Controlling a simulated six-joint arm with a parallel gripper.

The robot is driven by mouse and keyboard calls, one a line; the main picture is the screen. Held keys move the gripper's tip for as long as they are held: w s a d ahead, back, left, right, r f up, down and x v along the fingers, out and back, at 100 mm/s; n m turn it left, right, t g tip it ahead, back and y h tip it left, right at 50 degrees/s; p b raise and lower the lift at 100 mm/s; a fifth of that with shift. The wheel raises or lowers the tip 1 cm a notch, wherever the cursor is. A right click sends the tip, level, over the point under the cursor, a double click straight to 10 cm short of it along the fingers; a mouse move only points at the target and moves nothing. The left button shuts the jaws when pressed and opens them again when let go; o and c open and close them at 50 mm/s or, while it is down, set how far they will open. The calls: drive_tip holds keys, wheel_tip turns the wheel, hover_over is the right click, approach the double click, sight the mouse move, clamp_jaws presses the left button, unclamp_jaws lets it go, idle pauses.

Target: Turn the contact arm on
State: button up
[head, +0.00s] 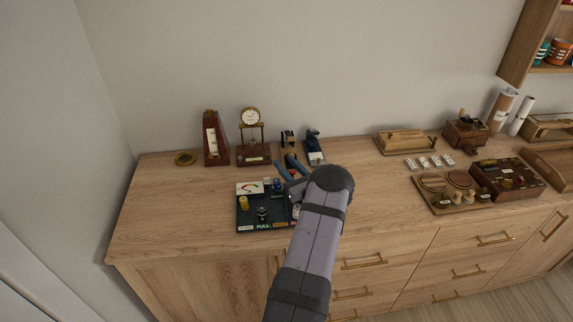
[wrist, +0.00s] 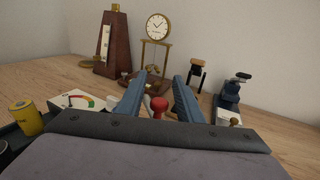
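A dark board (head: 243,222) on the counter carries a gauge with a coloured scale (head: 249,188), a yellow cylinder (head: 243,203), small knobs and labels along its front edge. My gripper (head: 281,163) is over the back right of the board, its two blue fingers apart. In the wrist view my gripper (wrist: 161,74) is open and empty. A red knob (wrist: 158,105) shows between the fingers, low in the picture; I cannot tell whether it belongs to the contact arm. The gauge (wrist: 78,100) is left of the fingers. My arm hides the board's right part.
A metronome (head: 213,139), a clock on a stand (head: 251,135) and small dark devices (head: 313,147) stand behind the board, near the wall. A wooden box (head: 507,178) and a tray of wooden pieces (head: 437,203) are on the right. Counter left of the board is clear.

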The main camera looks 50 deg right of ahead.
clamp_jaws()
